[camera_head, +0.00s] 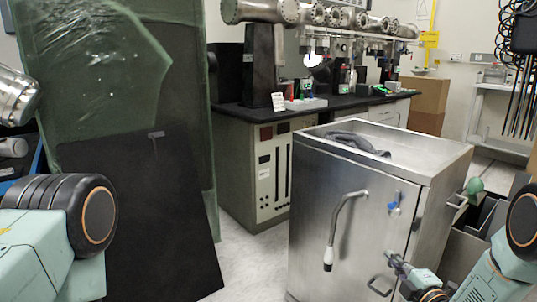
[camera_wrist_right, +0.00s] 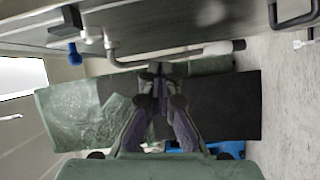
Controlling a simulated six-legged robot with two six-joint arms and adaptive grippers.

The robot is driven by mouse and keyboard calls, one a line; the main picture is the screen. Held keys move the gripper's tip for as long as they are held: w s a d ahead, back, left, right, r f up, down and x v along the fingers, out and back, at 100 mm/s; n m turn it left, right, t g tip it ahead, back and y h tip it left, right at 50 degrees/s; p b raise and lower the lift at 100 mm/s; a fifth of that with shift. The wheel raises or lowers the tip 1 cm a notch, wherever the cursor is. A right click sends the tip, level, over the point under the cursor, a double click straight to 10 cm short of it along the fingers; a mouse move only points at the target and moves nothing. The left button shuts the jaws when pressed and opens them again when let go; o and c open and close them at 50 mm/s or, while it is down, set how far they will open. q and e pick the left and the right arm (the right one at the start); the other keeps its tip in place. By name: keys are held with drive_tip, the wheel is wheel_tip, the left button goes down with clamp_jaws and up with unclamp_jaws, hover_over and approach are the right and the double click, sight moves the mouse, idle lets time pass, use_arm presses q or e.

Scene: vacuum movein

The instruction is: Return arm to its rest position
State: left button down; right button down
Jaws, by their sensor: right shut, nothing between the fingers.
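My right arm comes in from the lower right in the head view. Its gripper (camera_head: 392,260) is in front of the steel cabinet (camera_head: 338,185), close to its front face; I cannot tell whether it touches. In the wrist view the right gripper (camera_wrist_right: 158,72) has its fingers drawn together with nothing held between them. My left arm shows at the left edge of the head view, but its gripper is out of the picture.
A dark panel (camera_head: 140,215) leans at the left. A black-topped bench (camera_head: 250,118) stands behind. Pale floor (camera_head: 250,265) is clear between panel and cabinet.

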drive_tip(key=s+a+f+m+g+h+p, duration=0.1)
drive_tip(key=s+a+f+m+g, duration=0.2)
drive_tip(key=s+f+m+g, duration=0.5)
drive_tip(key=s+a+f+m+g+h, duration=0.1)
drive_tip(key=s+a+f+m, duration=0.1)
drive_tip(key=s+f+m, duration=0.75)
drive_tip(key=s+a+r+g+p, duration=0.1)
drive_tip(key=s+a+r+g, duration=0.1)
drive_tip(key=s, duration=1.2)
drive_tip(key=s+a+r+g+h+p, duration=0.1)
drive_tip(key=s+r+g, duration=0.3)
drive_tip(key=s, duration=1)
drive_tip(key=shift+s+a+r+m+g+p, duration=0.25)
drive_tip(key=shift+s+a+m+g+p, duration=0.25)
drive_tip(key=shift+a+g, duration=0.5)
drive_tip(key=shift+w+d, duration=0.1)
drive_tip(key=shift+d, duration=0.05)
